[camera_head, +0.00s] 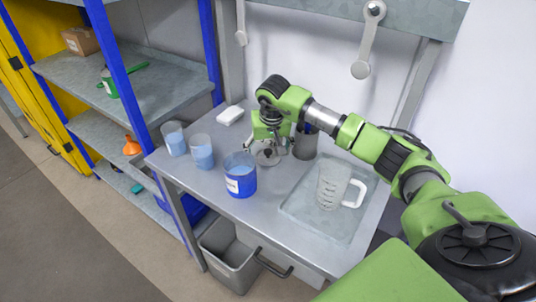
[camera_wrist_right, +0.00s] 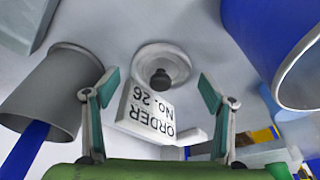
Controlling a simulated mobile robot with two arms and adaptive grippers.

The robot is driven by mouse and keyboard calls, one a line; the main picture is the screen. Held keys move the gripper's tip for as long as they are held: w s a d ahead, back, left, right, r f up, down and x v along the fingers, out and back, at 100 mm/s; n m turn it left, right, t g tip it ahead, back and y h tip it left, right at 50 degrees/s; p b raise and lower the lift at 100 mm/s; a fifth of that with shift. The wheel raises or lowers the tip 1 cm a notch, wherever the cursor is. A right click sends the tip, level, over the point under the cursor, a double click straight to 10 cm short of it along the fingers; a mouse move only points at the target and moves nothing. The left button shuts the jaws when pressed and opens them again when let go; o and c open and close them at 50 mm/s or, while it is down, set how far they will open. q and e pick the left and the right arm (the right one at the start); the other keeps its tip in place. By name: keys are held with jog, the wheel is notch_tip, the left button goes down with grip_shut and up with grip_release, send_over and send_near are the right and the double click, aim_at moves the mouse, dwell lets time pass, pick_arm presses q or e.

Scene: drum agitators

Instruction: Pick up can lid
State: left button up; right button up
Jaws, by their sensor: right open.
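The can lid (camera_wrist_right: 178,58) is a round pale grey disc with a dark knob. In the wrist view it lies on the table, just beyond and roughly centred between the fingertips of my right gripper (camera_wrist_right: 160,80). The fingers are apart with nothing held. In the head view the right gripper (camera_head: 269,143) hangs over the lid (camera_head: 265,158), partly covering it. The open blue can (camera_head: 240,184), with a white label and light blue contents, stands in front and left of the lid; its blue wall (camera_wrist_right: 262,40) fills the wrist view's upper right. My left gripper is not in view.
A grey cup (camera_wrist_right: 50,88) stands close beside the left finger, and a white "ORDER No. 26" sign (camera_wrist_right: 145,112) shows between the fingers. Two beakers (camera_head: 202,152) of blue liquid stand at the table's left. A clear pitcher (camera_head: 331,188) sits at the right.

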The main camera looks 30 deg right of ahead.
jog(key=c, duration=1)
